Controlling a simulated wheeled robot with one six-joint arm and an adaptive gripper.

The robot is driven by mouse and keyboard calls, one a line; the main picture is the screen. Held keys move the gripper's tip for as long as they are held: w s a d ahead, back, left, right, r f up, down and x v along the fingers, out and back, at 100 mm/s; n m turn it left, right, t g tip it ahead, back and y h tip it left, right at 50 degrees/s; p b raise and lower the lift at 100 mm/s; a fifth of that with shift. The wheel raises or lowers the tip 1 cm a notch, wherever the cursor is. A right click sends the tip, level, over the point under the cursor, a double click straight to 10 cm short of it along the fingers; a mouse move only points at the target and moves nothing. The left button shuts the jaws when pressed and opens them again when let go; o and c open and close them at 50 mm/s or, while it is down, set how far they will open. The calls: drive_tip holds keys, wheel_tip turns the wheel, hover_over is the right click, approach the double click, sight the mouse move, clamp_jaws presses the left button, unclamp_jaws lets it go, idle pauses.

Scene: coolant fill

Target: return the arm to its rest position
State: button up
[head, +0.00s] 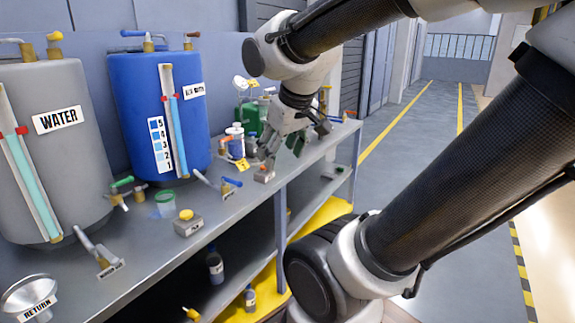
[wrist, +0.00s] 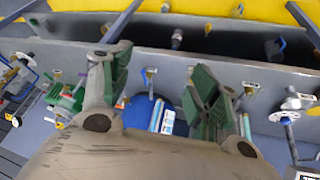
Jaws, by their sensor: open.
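My arm reaches across the head view from the right, bent at the elbow. My gripper (head: 281,147) hangs over the far part of the grey bench (head: 232,212), pointing down, near a small box with a red top (head: 264,174). In the wrist view my gripper (wrist: 160,82) shows two spread fingers with green pads and nothing held between them. I cannot tell how far the fingertips are above the bench.
A grey WATER tank (head: 62,150) and a blue tank (head: 140,95) stand along the bench's back. A RETURN funnel (head: 32,297), valves and a yellow-button box (head: 187,222) sit in front. Bottles (head: 215,265) stand on the lower shelf. The aisle (head: 420,130) at right looks clear.

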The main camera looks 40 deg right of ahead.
drive_tip(key=s+a+g+y, duration=0.1)
drive_tip(key=s+a, duration=0.1)
drive_tip(key=s, duration=0.3)
drive_tip(key=shift+s+a+f, duration=0.3)
drive_tip(key=shift+a+f, duration=0.1)
drive_tip(key=shift+f, duration=0.05)
idle(0.7)
